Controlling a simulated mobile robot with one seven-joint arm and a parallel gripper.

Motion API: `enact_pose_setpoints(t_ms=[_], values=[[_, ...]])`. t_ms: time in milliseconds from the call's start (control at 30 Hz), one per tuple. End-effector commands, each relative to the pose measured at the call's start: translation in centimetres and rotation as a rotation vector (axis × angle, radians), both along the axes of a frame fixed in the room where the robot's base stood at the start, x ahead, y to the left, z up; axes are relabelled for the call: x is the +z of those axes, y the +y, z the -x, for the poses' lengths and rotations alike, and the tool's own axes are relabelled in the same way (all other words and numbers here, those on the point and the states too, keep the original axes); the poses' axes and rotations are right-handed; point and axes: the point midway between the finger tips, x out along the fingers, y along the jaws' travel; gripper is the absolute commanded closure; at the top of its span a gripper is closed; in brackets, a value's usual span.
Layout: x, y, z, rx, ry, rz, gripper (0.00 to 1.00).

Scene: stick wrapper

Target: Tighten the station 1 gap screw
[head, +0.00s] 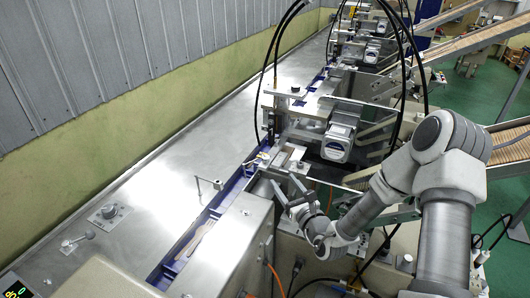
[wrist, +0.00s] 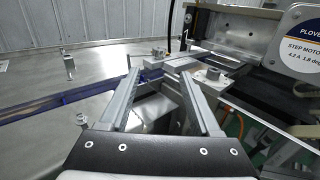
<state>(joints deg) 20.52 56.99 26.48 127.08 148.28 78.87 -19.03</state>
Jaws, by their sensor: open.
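My gripper (head: 284,181) is open and empty, its two fingers spread, just in front of the nearest station. In the wrist view my gripper (wrist: 160,73) points towards a metal block (wrist: 182,64) beside the blue channel, and nothing lies between the fingers. The nearest station has a boxed step motor (head: 338,143) and an upright bracket with a black part (head: 274,112). I cannot tell for sure which small part is the gap screw.
A blue channel (head: 205,216) with pale sticks (head: 194,240) runs along the steel table (head: 145,190). A small post (head: 208,184) stands on the table. Black cables (head: 268,62) arch over the station. The labelled motor (wrist: 300,32) is close at right.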

Motion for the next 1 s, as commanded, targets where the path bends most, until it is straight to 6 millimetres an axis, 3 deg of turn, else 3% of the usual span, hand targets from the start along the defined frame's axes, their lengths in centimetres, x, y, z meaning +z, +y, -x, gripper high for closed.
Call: enact_pose_setpoints(t_ms=[700,1000], values=[[0.1,6.4,-11.3,0.004,-0.002,0.000,0.36],[0.1,7.8,-14.0,0.004,-0.002,0.000,0.36]])
